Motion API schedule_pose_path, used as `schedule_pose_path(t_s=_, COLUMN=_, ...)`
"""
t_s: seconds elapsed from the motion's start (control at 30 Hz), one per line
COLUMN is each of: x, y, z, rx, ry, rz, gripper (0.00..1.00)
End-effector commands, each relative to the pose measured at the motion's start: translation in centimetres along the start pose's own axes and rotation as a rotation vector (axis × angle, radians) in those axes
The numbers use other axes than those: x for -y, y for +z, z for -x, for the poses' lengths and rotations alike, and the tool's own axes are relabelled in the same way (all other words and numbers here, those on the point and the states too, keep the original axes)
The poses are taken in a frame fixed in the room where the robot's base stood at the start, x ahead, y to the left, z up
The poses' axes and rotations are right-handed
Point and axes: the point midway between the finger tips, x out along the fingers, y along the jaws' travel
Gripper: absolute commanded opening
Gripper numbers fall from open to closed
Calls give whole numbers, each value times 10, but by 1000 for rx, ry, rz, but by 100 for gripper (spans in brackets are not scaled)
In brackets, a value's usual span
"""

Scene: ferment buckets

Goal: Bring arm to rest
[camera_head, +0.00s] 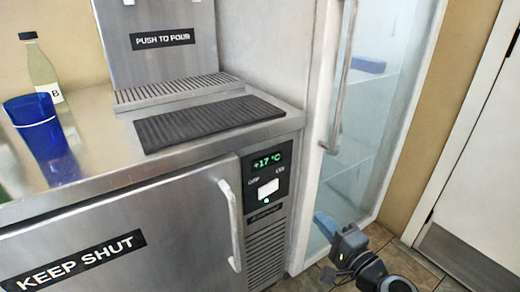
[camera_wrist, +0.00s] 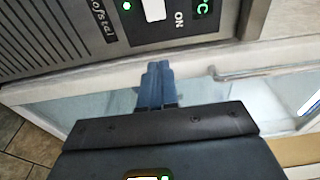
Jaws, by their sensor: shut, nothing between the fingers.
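My gripper (camera_head: 325,222) is at the lower right of the head view, in front of the glass door's lower part. Its blue fingers are together and hold nothing. The wrist view shows the closed fingers (camera_wrist: 155,85) in front of the white door frame, beside the control panel (camera_wrist: 165,18) of the steel counter unit. I cannot tell whether the fingertips touch the frame. My arm comes up from the bottom edge of the head view.
A steel counter unit (camera_head: 150,235) marked KEEP SHUT carries a blue cup (camera_head: 40,130), a bottle (camera_head: 42,75), a black mat (camera_head: 205,122) and a dispenser (camera_head: 160,45). A glass door (camera_head: 375,130) with a long handle (camera_head: 342,85) stands right of it. Tiled floor (camera_head: 405,262) shows at lower right.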

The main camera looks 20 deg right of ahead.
Motion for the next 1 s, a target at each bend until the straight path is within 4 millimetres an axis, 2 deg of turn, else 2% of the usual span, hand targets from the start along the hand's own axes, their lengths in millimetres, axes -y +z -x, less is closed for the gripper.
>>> schedule_pose_path(t_s=0.13, x=-11, y=6, z=12, rx=-11, ry=29, rz=31, gripper=0)
schedule_pose_path(t_s=0.23, x=-29, y=19, z=39, rx=-31, ry=84, rz=100, gripper=0)
schedule_pose_path(t_s=0.4, x=-59, y=45, z=108, rx=-72, ry=209, rz=296, gripper=0)
schedule_pose_path(t_s=0.57, x=-69, y=65, z=175, rx=-93, ry=306, rz=503, gripper=0)
schedule_pose_path(t_s=0.77, x=-55, y=86, z=254, rx=-93, ry=388, rz=778, gripper=0)
schedule_pose_path(t_s=0.9, x=-31, y=98, z=302, rx=-72, ry=420, rz=976, gripper=0)
schedule_pose_path(t_s=1.0, x=-9, y=106, z=331, rx=-52, ry=427, rz=1113, gripper=0)
